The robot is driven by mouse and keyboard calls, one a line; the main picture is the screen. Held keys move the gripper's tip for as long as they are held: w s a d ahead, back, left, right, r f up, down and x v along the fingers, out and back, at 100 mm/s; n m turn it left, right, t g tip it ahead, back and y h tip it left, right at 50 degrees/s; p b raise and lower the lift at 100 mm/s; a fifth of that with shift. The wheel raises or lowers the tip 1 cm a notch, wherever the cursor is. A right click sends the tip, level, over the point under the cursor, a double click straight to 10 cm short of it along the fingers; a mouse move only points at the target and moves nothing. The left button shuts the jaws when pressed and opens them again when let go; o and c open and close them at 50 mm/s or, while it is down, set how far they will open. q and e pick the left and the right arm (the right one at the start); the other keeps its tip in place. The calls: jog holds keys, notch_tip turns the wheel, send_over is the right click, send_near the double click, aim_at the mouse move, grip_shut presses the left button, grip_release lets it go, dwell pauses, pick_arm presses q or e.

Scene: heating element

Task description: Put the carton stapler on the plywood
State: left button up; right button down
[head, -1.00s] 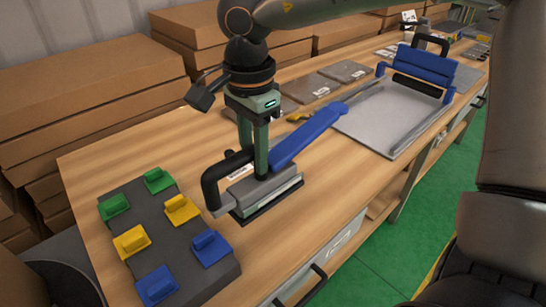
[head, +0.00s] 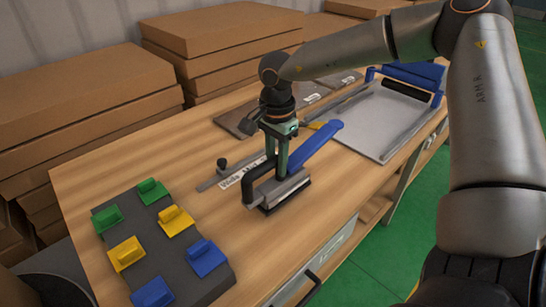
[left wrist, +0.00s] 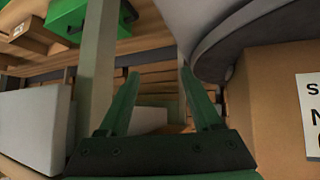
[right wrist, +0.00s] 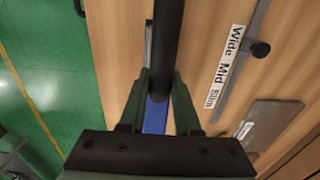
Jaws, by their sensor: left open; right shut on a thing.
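The carton stapler (head: 285,189) has a grey base, a black curved handle and a long blue lever. My right gripper (head: 279,168) is shut on its black handle, and the stapler is upright at or just above the wooden tabletop; I cannot tell if it touches. The right wrist view shows the handle (right wrist: 165,45) between the fingers. Flat plates lie behind it, a dark one (head: 238,121) among them; I cannot tell which is the plywood. My left gripper (left wrist: 160,100) is open and empty in the left wrist view, away from the tabletop.
A bar labelled "Wide Mid Slim" (head: 213,182) lies left of the stapler. A dark board with green, yellow and blue blocks (head: 190,279) is at the near left. A grey blue-handled tray (head: 385,118) lies at the right. Carton stacks (head: 75,105) stand behind.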

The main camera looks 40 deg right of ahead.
jog(key=shift+a+f, duration=0.1)
jog(key=shift+f, duration=1.2)
jog(key=shift+f, duration=0.1)
jog(key=c, duration=0.6)
grip_release()
jog(key=shift+r, duration=0.3)
notch_tip(320, 180, up, 12)
jog(key=shift+f, duration=0.25)
